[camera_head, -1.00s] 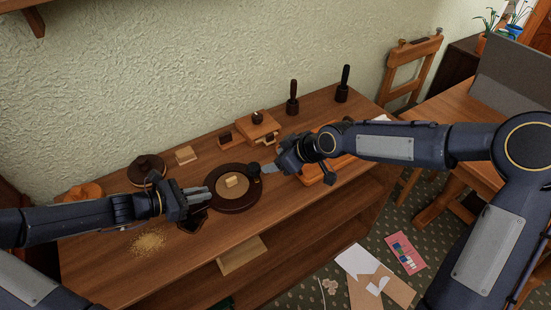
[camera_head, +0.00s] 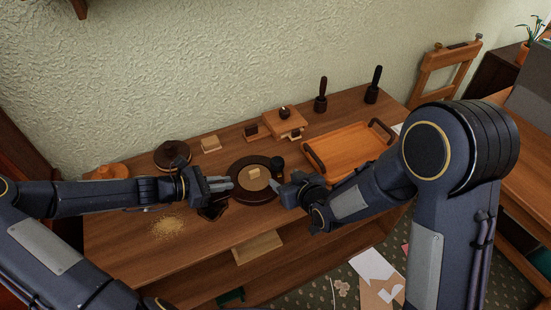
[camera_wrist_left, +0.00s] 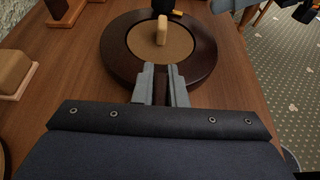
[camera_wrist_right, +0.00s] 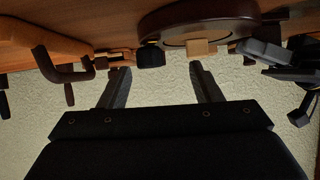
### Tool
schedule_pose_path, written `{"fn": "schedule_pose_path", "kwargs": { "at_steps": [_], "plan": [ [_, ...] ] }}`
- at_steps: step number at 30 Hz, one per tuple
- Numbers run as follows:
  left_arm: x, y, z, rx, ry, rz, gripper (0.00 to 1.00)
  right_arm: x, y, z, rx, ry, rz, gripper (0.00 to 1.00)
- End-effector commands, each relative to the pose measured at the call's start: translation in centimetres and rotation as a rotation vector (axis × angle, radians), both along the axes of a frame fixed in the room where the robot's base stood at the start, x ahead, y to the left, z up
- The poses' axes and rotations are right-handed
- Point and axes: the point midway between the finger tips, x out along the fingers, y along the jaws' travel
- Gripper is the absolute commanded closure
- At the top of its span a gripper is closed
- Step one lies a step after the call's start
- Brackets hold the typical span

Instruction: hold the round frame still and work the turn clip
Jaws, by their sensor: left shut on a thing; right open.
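The round frame (camera_head: 240,193) has a dark brown rim and a tan back, and lies flat on the wooden bench. The turn clip, a small pale block (camera_head: 255,173), sits on the tan back, and shows in the left wrist view (camera_wrist_left: 162,30) and right wrist view (camera_wrist_right: 201,47). My left gripper (camera_head: 229,183) is shut on the rim at its left side; the left wrist view shows its fingers (camera_wrist_left: 160,82) at the near rim. My right gripper (camera_head: 278,188) is open and empty at the frame's right front, fingers apart in its wrist view (camera_wrist_right: 160,72).
A black knob-like piece (camera_head: 277,162) stands at the frame's back right edge. An orange tray (camera_head: 345,153) lies to the right. Wooden blocks (camera_head: 284,124), a dark lidded round piece (camera_head: 172,156) and two dark-handled tools stand behind. Sawdust (camera_head: 167,228) lies at the front left.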

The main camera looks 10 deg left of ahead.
Motion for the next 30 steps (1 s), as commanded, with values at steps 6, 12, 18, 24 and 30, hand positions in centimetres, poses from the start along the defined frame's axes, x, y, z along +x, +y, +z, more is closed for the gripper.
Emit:
{"fn": "schedule_pose_path", "kwargs": {
  "at_steps": [6, 12, 18, 24, 30],
  "plan": [
    [0.0, 0.0, 0.0, 0.001, 0.000, 0.001, 1.00, 0.0, -1.0, 1.6, 0.033, -0.104, -0.059, 0.42],
    [0.0, 0.0, 0.0, 0.001, 0.000, 0.001, 1.00, 1.6, -0.3, 1.1, 0.037, -0.119, -0.068, 0.42],
    [0.0, 0.0, 0.0, 0.001, 0.001, 0.000, 1.00, 4.7, 1.7, -0.5, 0.036, -0.119, -0.066, 0.42],
    [0.0, 0.0, 0.0, 0.001, 0.000, 0.001, 1.00, 7.6, 3.4, -1.9, 0.036, -0.119, -0.066, 0.42],
    [0.0, 0.0, 0.0, 0.001, 0.000, 0.001, 1.00, 9.2, 4.3, -2.6, 0.038, -0.118, -0.067, 0.42]
  ]
}}
